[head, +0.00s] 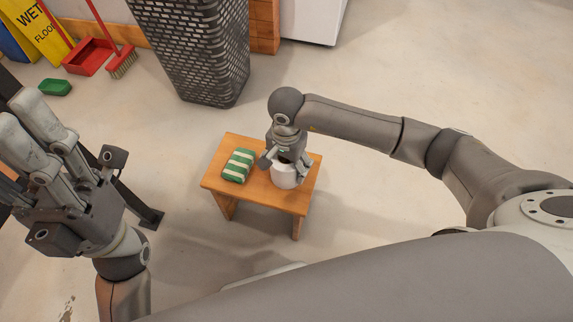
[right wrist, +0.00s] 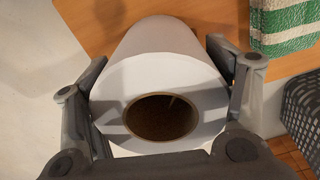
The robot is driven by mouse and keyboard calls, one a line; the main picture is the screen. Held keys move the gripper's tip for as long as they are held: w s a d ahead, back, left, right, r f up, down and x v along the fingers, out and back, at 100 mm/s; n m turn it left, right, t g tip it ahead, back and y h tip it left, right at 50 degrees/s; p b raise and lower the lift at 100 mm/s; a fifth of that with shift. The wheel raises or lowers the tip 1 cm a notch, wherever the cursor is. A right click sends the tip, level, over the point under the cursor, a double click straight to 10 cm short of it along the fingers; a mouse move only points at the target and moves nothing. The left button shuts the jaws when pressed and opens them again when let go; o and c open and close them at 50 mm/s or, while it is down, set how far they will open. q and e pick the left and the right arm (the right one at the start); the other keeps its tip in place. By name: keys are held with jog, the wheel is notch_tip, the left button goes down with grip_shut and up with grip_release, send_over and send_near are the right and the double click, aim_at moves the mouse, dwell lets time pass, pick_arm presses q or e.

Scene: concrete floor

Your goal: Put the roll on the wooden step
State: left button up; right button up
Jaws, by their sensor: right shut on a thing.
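The white roll (head: 285,178) is over the right part of the wooden step (head: 262,198), standing upright. In the right wrist view the roll (right wrist: 165,55) shows its brown hollow core facing me, with the orange wood (right wrist: 90,20) behind its far end. Whether its bottom touches the wood cannot be told. My right gripper (head: 287,167) is shut on the roll from above, one finger on each side. My left gripper (head: 22,118) is raised at the left, away from the step, with its fingers apart and empty.
A green-and-white striped packet (head: 238,166) lies on the step, left of the roll. A dark mesh basket (head: 195,50) stands behind. A green block (head: 55,87), red dustpan (head: 88,57) and yellow wet-floor sign (head: 45,30) are at upper left. Floor right of the step is clear.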

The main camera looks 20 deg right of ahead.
jog(key=shift+f, duration=0.15)
jog(key=o, duration=1.5)
jog(key=shift+c, duration=0.2)
